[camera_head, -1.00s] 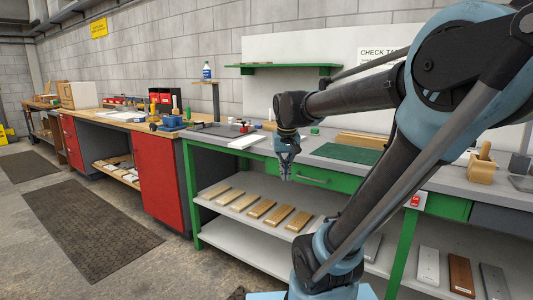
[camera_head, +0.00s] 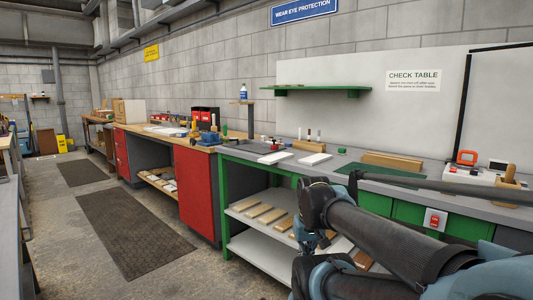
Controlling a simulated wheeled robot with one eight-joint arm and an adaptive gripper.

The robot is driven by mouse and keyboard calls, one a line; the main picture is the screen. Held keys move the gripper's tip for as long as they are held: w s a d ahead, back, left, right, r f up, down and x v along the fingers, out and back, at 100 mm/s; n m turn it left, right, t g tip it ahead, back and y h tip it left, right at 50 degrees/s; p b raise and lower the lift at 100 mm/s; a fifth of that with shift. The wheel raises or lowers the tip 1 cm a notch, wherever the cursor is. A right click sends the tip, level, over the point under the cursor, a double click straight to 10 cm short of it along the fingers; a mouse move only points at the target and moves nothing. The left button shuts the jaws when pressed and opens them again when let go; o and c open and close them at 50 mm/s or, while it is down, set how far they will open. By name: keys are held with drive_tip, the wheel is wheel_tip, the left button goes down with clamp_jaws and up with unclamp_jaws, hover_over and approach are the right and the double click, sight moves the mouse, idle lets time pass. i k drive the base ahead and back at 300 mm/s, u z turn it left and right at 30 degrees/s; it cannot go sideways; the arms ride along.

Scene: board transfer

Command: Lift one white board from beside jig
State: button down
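A flat white board (camera_head: 315,159) lies on the grey top of the green-framed table, in front of a narrow wooden strip (camera_head: 309,146). I cannot tell which item is the jig. My gripper (camera_head: 312,248) hangs low at the bottom middle, in front of the table's lower shelves and below the tabletop, apart from the white board. Its fingers are small, dark and partly hidden by my arm, so I cannot tell whether they are open.
A green mat (camera_head: 376,172) and a wooden block (camera_head: 392,161) lie right of the board. A red switch box (camera_head: 435,220) is on the table front. Wooden boards (camera_head: 258,210) lie on the shelf. A red cabinet (camera_head: 197,190) stands left. The aisle floor is open.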

sight(274, 158)
drive_tip(key=u, duration=0.8)
drive_tip(key=k, duration=1.05)
drive_tip(key=u, duration=0.65)
drive_tip(key=i, duration=1)
drive_tip(key=z, duration=0.95)
drive_tip(key=i, duration=0.9)
drive_tip(key=z, duration=1.05)
drive_tip(key=i, duration=0.55)
drive_tip(key=z, duration=0.4)
